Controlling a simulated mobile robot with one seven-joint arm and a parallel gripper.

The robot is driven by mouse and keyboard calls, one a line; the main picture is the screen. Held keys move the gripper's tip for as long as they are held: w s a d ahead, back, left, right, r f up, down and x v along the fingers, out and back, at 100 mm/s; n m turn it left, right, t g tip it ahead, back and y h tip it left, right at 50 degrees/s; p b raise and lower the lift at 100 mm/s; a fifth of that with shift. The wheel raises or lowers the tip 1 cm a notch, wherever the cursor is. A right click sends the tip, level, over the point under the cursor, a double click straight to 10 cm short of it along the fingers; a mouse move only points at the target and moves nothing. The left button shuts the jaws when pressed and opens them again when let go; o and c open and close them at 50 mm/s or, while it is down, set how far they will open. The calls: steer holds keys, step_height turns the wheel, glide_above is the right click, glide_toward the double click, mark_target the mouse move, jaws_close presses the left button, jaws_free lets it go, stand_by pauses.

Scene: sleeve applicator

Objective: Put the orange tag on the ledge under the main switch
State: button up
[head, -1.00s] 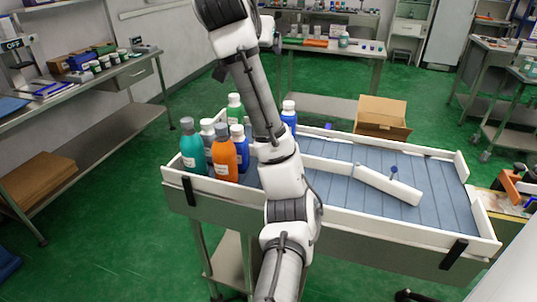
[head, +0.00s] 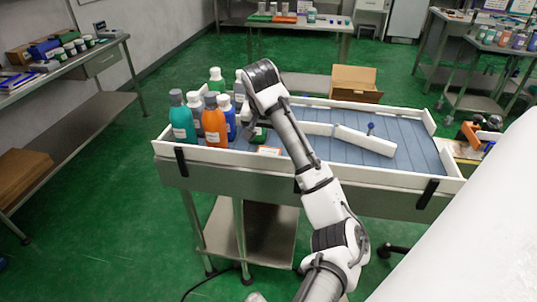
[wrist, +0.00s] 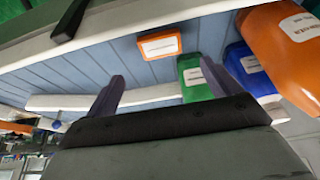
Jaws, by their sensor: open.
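The orange tag (head: 269,150) has a white label and lies on the blue slatted tray bed, by the near wall. In the wrist view the tag (wrist: 160,44) is in full view, beyond my fingertips. My gripper (wrist: 163,80) is open, with its two fingers apart and the tag not between them. In the head view my arm bends down over the left part of the tray, and its fingers are hard to make out. The main switch and its ledge are not in view.
Several bottles stand at the tray's left end, among them an orange one (head: 214,126) and a teal one (head: 181,122). A white guide rail (head: 365,140) crosses the tray. A side bench (head: 98,52) stands at left.

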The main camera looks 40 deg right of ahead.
mark_target(269, 149)
steer(key=shift+w+p+x, duration=0.2)
steer(key=shift+p+x, duration=1.05)
steer(key=shift+x, duration=2.7)
steer(key=shift+r, duration=0.1)
steer(key=c, duration=1.1)
steer(key=shift+r, duration=0.1)
steer(key=shift+c, duration=0.2)
